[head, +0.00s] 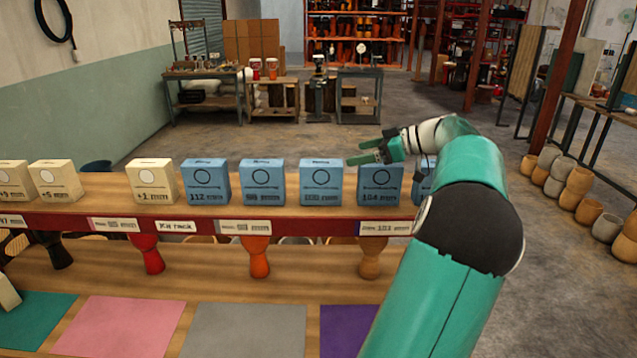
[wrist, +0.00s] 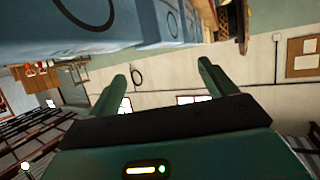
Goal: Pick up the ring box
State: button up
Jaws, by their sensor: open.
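A row of boxes stands on the upper shelf in the head view, each with a ring printed on its front. The blue ones are a box marked 112 (head: 206,182), two with labels too small to read (head: 262,182) (head: 321,182), one marked 104 (head: 380,187), and one mostly hidden behind my arm (head: 421,187). I cannot tell which is the ring box. My gripper (head: 358,152) is open and empty, near the tops of the right-hand blue boxes. In the wrist view its fingers (wrist: 162,72) are apart, with blue box faces (wrist: 130,22) close above them.
Cream boxes (head: 152,181) stand on the left of the shelf (head: 105,190). Goblet drums (head: 259,257) stand below it, above coloured mats (head: 250,330). Workbenches (head: 205,95) stand behind, with open floor between. Pots (head: 579,185) line the right side.

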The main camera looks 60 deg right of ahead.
aim_at(326, 163)
jog(key=x, duration=0.9)
jog(key=shift+w+a+f, duration=0.2)
jog(key=shift+a+f, duration=0.05)
jog(key=shift+f, duration=0.1)
jog(key=c, duration=1.8)
